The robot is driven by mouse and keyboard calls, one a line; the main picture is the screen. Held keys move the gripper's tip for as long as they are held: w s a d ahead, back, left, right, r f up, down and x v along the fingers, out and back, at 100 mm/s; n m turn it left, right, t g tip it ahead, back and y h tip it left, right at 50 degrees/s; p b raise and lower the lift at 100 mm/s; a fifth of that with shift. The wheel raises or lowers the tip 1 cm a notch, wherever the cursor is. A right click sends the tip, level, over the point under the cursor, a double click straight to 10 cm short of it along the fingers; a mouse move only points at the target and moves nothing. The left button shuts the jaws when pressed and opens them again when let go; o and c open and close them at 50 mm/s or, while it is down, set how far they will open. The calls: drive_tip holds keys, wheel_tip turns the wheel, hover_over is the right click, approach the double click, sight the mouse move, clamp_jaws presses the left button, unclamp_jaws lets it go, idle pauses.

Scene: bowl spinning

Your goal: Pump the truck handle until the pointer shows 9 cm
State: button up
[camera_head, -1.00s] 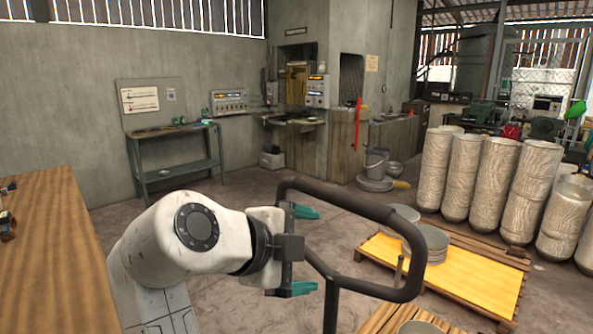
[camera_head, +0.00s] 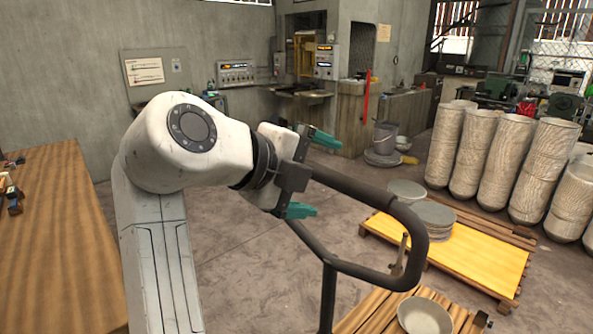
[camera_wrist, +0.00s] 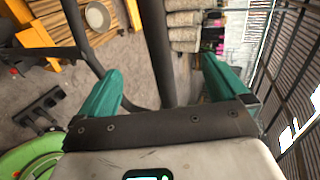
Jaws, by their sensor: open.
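The truck handle is a dark loop of bent tube (camera_head: 375,197) on a dark post, right of and below my gripper in the head view. My gripper (camera_head: 313,175) has teal fingers, held apart, at the loop's upper left part. In the wrist view a dark bar of the handle (camera_wrist: 155,45) runs between the two open fingers (camera_wrist: 162,80), with gaps on both sides. The fingers are not closed on it. The pointer and its scale are not seen in either view, and the truck's body is out of view.
A wooden workbench (camera_head: 60,225) stands at the left. On the right, a pallet with a yellow top (camera_head: 470,258) carries stacked discs (camera_head: 437,213). A bowl (camera_head: 424,316) sits on slats at the bottom. Bare floor lies in the middle.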

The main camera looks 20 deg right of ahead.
sight(332, 181)
drive_tip(key=b+x, duration=0.2)
drive_tip(key=x, duration=0.2)
drive_tip(key=shift+d+f, duration=0.25)
drive_tip(key=shift+b+x, duration=0.3)
drive_tip(key=shift+x, duration=0.55)
drive_tip(key=shift+w+r, duration=0.15)
drive_tip(key=c, duration=1.6)
drive_tip(key=shift+o, duration=0.2)
drive_tip(key=s+a+f+b, duration=0.1)
drive_tip(key=s+a+b, duration=0.3)
drive_tip(key=a, duration=0.9)
drive_tip(key=shift+s+f, duration=0.3)
drive_tip(key=shift+s, duration=0.5)
drive_tip(key=shift+a, duration=0.2)
